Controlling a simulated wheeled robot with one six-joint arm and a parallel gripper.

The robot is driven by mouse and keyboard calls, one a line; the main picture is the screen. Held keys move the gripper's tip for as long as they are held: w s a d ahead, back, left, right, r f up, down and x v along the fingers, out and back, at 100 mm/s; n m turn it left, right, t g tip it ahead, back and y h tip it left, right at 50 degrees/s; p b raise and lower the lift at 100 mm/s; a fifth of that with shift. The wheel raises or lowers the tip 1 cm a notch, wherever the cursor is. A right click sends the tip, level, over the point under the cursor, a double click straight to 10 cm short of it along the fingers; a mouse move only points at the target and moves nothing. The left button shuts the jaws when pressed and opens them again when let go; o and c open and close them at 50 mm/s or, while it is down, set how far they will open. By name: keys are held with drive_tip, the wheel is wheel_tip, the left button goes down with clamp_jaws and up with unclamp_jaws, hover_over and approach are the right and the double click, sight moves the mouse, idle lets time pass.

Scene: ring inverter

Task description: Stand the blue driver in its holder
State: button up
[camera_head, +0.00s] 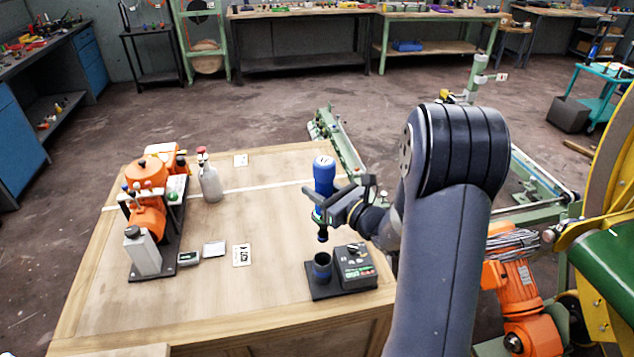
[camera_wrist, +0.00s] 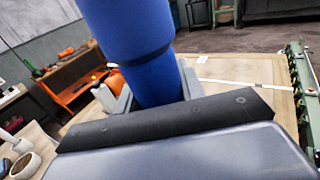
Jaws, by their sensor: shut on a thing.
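The blue driver (camera_head: 324,175) is upright in my gripper (camera_head: 330,203), with its blue handle on top and its dark lower end pointing down. In the wrist view the blue driver (camera_wrist: 135,45) fills the upper middle, between my gripper's fingers (camera_wrist: 158,92). My gripper is shut on it. The inside of the cup looks dark.
A black box with a knob (camera_head: 354,265) stands on the same base, right of the cup. An orange machine (camera_head: 148,215) with bottles is at the table's left. A grey bottle (camera_head: 210,182) stands behind. Small cards (camera_head: 241,255) lie flat. The table's middle is clear.

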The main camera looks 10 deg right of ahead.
sight(320, 238)
idle(0.4)
drive_tip(key=shift+s+f+b, duration=0.1)
drive_tip(key=shift+f+b, duration=0.35)
drive_tip(key=shift+b, duration=0.4)
wheel_tip(320, 238, down, 16)
drive_tip(key=b, duration=1.5)
drive_tip(key=shift+r+b, duration=0.25)
drive_tip(key=shift+b, duration=0.1)
drive_tip(key=shift+f, duration=0.2)
drive_tip(key=o, duration=1.2)
drive_tip(key=shift+f, duration=0.15)
drive_tip(key=shift+s+d, duration=0.1)
drive_tip(key=v, duration=1)
drive_tip(key=shift+s+b, duration=0.25)
drive_tip(key=shift+b, duration=0.2)
drive_tip(key=shift+w, duration=0.1)
